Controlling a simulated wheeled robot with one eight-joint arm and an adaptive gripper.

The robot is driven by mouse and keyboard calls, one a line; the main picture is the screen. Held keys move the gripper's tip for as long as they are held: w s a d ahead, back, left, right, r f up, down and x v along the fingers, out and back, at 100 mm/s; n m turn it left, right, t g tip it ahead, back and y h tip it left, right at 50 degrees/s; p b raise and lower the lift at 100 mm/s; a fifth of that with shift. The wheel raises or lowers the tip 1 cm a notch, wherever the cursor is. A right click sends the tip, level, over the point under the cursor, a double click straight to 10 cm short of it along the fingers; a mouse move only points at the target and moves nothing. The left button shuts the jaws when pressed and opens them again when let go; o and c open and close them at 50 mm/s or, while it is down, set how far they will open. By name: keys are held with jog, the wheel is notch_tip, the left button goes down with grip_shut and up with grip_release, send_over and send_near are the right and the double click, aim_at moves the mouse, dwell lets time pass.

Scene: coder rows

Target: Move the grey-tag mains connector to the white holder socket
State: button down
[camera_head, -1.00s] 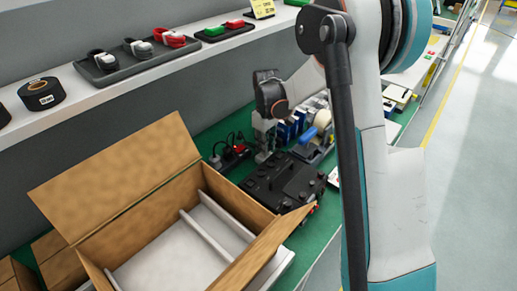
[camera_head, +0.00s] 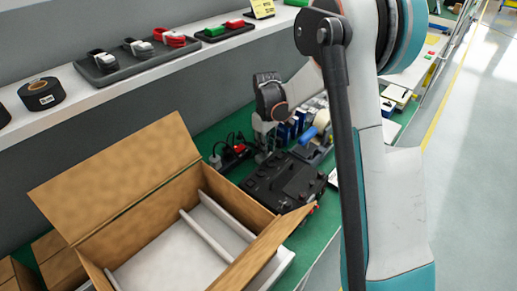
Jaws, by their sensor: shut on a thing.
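My gripper (camera_head: 264,131) hangs below the dark wrist of my arm, over the green bench behind the black case (camera_head: 285,182). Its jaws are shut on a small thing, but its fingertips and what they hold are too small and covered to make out. A black power strip (camera_head: 234,155) with red parts, dark cables and plugs lies just left of my gripper. A white plug-like piece (camera_head: 215,161) shows at its left end. I cannot pick out a grey tag or tell which piece is the white holder socket.
A large open cardboard box (camera_head: 120,175) fills the front left, its flap raised. Blue-and-white boxes and a tape roll (camera_head: 321,118) stand right of my gripper. A shelf (camera_head: 130,85) with trays runs along the back. Green bench shows narrowly around the case.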

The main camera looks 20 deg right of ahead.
jog(key=shift+f, duration=0.15)
jog(key=c, duration=1.3)
grip_release()
